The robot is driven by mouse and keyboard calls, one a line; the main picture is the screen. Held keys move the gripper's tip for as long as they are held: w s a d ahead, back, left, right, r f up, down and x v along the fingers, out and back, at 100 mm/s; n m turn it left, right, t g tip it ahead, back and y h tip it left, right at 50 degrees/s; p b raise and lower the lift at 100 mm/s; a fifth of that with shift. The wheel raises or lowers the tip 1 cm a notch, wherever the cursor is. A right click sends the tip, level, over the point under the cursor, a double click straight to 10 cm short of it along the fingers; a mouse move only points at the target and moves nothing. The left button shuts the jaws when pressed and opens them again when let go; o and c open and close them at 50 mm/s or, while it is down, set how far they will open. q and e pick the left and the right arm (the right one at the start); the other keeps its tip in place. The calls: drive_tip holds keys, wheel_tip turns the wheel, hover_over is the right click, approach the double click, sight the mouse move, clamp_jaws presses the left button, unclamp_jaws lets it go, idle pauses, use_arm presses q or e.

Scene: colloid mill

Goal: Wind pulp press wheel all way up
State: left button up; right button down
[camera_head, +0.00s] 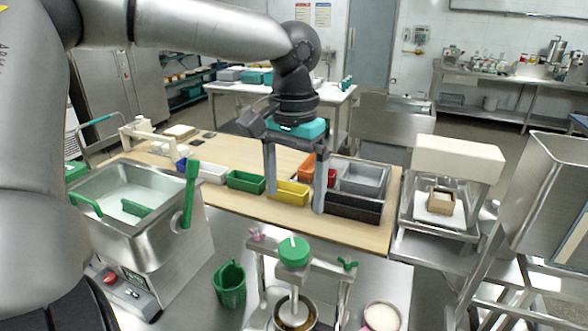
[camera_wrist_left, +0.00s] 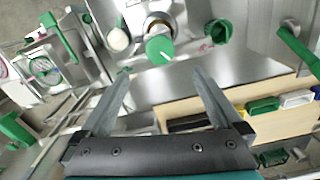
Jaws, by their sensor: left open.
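The pulp press wheel is a round green knob (camera_head: 294,251) with a white mark, on top of a steel press frame (camera_head: 321,277) at the front middle of the head view. A pale screw runs down from it into a round metal pot (camera_head: 288,321) with brownish contents. In the left wrist view the green wheel (camera_wrist_left: 160,48) lies just beyond the fingertips. My left gripper (camera_head: 294,204) points down, open and empty, above and behind the wheel without touching it. Its two fingers also show in the left wrist view (camera_wrist_left: 161,76). My right gripper is not in view.
A green basket (camera_head: 230,285) stands left of the press and a white-filled cup (camera_head: 382,317) right of it. A steel tank (camera_head: 150,235) with a green lever (camera_head: 189,193) is further left. Colored bins, including a yellow one (camera_head: 289,193), sit on the wooden board behind.

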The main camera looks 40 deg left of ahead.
use_arm(q)
drive_tip(key=shift+r, duration=1.7)
